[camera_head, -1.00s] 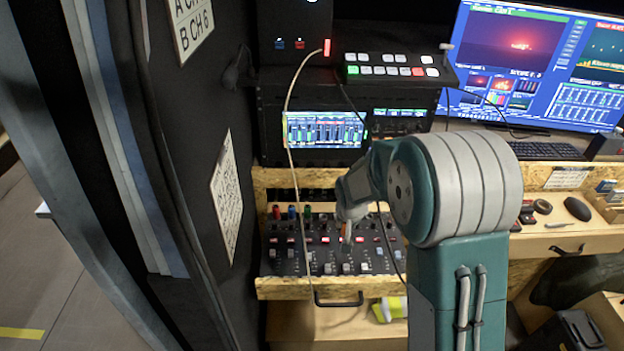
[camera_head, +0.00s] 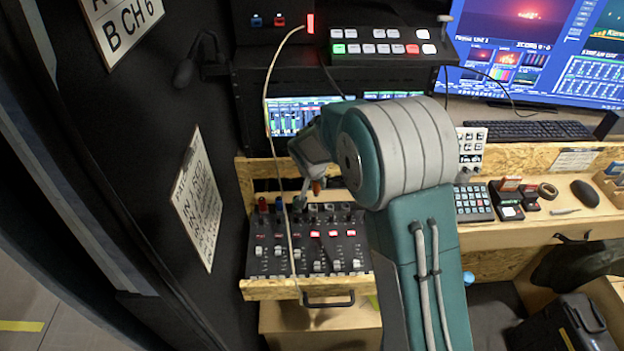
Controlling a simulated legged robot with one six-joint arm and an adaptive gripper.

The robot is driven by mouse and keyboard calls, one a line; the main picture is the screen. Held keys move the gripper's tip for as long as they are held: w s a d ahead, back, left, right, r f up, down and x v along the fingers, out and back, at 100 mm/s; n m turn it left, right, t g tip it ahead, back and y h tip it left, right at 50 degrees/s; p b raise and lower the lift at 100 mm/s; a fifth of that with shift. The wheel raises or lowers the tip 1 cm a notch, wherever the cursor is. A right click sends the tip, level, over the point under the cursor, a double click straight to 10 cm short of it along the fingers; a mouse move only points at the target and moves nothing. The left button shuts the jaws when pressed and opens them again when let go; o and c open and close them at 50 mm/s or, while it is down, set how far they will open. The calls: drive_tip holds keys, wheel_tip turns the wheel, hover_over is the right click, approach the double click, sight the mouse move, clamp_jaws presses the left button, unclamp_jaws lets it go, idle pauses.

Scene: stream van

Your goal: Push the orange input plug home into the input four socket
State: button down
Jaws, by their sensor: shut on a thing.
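My gripper (camera_head: 306,188) is shut on the orange plug (camera_head: 317,187) and holds it over the back edge of the mixer panel (camera_head: 310,262). The panel lies in a pulled-out wooden drawer. A red plug (camera_head: 263,205) and a blue plug (camera_head: 279,205) stand upright in the back row at the left. The gripper's fingers and a pale cable cover the spot right of the blue plug. More grey fittings (camera_head: 329,208) continue the row to the right; I cannot tell which is input four. The gap between the orange plug and the row is unclear.
A pale cable (camera_head: 269,120) hangs from the upper rack down across the panel. A rack with a lit screen (camera_head: 290,117) stands behind the drawer. A dark wall with a label sheet (camera_head: 197,200) is close on the left. A keypad (camera_head: 474,203) lies to the right.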

sight(314, 190)
drive_tip(key=shift+f, duration=0.8)
drive_tip(key=shift+a+f, duration=0.9)
drive_tip(key=shift+f, duration=0.3)
drive_tip(key=shift+d, duration=0.65)
drive_tip(key=shift+a+f, duration=0.1)
drive_tip(key=shift+a, duration=0.45)
drive_tip(key=shift+d, duration=0.15)
drive_tip(key=shift+d, duration=0.25)
drive_tip(key=shift+f, duration=1.3)
